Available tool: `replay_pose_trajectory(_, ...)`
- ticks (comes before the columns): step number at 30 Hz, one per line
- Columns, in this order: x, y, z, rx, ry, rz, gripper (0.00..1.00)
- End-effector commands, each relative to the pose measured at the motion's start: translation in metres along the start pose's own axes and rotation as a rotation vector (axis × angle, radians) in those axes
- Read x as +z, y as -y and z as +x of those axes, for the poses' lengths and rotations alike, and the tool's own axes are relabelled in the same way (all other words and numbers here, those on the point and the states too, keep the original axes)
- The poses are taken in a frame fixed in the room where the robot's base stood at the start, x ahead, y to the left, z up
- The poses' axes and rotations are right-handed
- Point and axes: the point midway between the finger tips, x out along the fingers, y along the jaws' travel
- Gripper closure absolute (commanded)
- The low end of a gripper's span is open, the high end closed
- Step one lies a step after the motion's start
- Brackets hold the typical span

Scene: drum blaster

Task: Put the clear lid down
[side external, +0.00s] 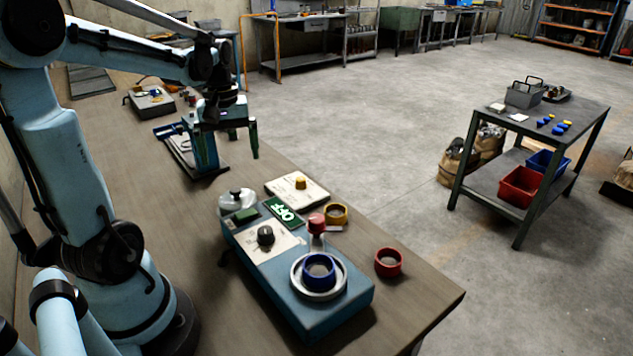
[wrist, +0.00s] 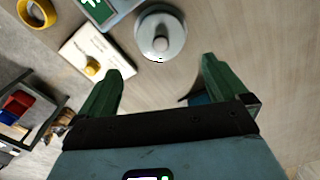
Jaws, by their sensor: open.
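The clear lid (side external: 236,199) is a round, pale translucent disc with a knob on top. It lies flat, knob up, at the far end of the blue machine (side external: 345,305). In the wrist view the lid (wrist: 160,34) sits on the table beside the machine's corner, just beyond my fingertips. Whether it touches the machine I cannot tell. My gripper (side external: 240,142) is above the table, farther back than the lid. In the wrist view my gripper (wrist: 161,68) has its two green fingers wide apart with nothing between them.
A white panel with a yellow knob (side external: 300,182), a yellow ring (side external: 336,213) and a red ring (side external: 388,269) lie around the machine. A blue upright fixture (side external: 204,152) stands close to my gripper.

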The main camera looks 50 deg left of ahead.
Motion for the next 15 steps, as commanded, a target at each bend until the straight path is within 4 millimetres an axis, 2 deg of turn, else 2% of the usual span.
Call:
replay_pose_trajectory(5, 0.026, -0.024, -0.006, 0.042, -0.072, 0.167, 0.00)
replay_pose_trajectory(9, 0.071, -0.056, -0.010, 0.120, -0.198, 0.447, 0.00)
replay_pose_trajectory(15, 0.138, -0.089, -0.009, 0.250, -0.387, 0.844, 0.00)
